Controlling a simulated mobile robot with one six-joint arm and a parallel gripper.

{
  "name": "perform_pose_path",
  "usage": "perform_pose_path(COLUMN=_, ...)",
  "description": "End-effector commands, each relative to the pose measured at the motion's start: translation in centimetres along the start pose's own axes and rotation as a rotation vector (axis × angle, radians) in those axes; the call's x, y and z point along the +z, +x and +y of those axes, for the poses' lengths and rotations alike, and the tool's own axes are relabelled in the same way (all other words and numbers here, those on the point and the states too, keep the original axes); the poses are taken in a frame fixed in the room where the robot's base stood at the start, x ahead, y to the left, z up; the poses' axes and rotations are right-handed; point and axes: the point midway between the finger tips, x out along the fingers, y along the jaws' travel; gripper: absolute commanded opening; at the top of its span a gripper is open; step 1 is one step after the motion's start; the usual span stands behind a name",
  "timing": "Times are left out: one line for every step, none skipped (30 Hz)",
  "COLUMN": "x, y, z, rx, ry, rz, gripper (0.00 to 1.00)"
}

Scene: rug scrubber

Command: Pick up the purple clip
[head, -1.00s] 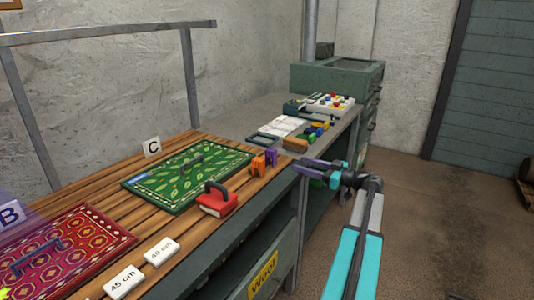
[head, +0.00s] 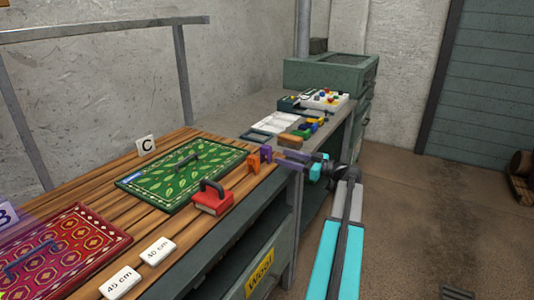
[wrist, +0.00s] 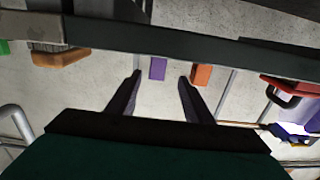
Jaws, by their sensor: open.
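The purple clip (head: 267,153) sits at the right edge of the slatted wooden table, beside an orange clip (head: 254,162). In the wrist view the purple clip (wrist: 157,68) is ahead of my gripper (wrist: 159,78), between the lines of its two fingers and nearer the left one. The orange clip (wrist: 202,76) is just beyond the right fingertip. My gripper (head: 280,158) is open and empty. In the head view its fingers reach in from the right, close to the purple clip; whether they touch it I cannot tell.
A green leaf-patterned rug (head: 180,178) and a red block with a dark handle (head: 211,200) are left of the clips. A red rug (head: 62,248) lies nearer. A brush (head: 289,140) and several coloured pieces lie on the bench behind.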

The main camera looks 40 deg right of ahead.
Motion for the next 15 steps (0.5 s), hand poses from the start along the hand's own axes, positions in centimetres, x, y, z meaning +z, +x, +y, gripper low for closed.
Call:
perform_pose_path(x=-0.1, y=0.8, z=0.0, rx=-0.001, ry=0.0, rz=0.0, gripper=0.47)
perform_pose_path(x=-0.1, y=1.2, z=0.0, rx=-0.001, ry=0.0, rz=0.0, gripper=0.47)
perform_pose_path(x=-0.1, y=1.8, z=0.0, rx=-0.002, ry=0.0, rz=0.0, gripper=0.47)
perform_pose_path(x=-0.1, y=2.2, z=0.0, rx=-0.002, ry=0.0, rz=0.0, gripper=0.47)
perform_pose_path(x=-0.1, y=2.6, z=0.1, rx=-0.001, ry=0.0, rz=0.0, gripper=0.47)
perform_pose_path(x=-0.1, y=3.0, z=0.1, rx=0.0, ry=0.0, rz=0.0, gripper=0.47)
perform_pose_path(x=-0.1, y=3.2, z=0.1, rx=0.0, ry=0.0, rz=0.0, gripper=0.47)
perform_pose_path(x=0.0, y=3.5, z=0.1, rx=0.0, ry=0.0, rz=0.0, gripper=0.47)
perform_pose_path(x=0.0, y=3.8, z=0.1, rx=0.0, ry=0.0, rz=0.0, gripper=0.47)
perform_pose_path(x=0.0, y=3.9, z=0.1, rx=0.0, ry=0.0, rz=0.0, gripper=0.47)
perform_pose_path(x=0.0, y=4.0, z=0.1, rx=0.0, ry=0.0, rz=0.0, gripper=0.47)
perform_pose_path(x=0.0, y=4.1, z=0.1, rx=0.001, ry=0.0, rz=0.0, gripper=0.47)
perform_pose_path(x=0.0, y=4.1, z=0.1, rx=0.001, ry=0.0, rz=0.0, gripper=0.47)
perform_pose_path(x=0.0, y=4.1, z=0.1, rx=0.002, ry=0.0, rz=0.0, gripper=0.47)
perform_pose_path(x=0.0, y=4.1, z=0.1, rx=0.002, ry=0.0, rz=0.0, gripper=0.47)
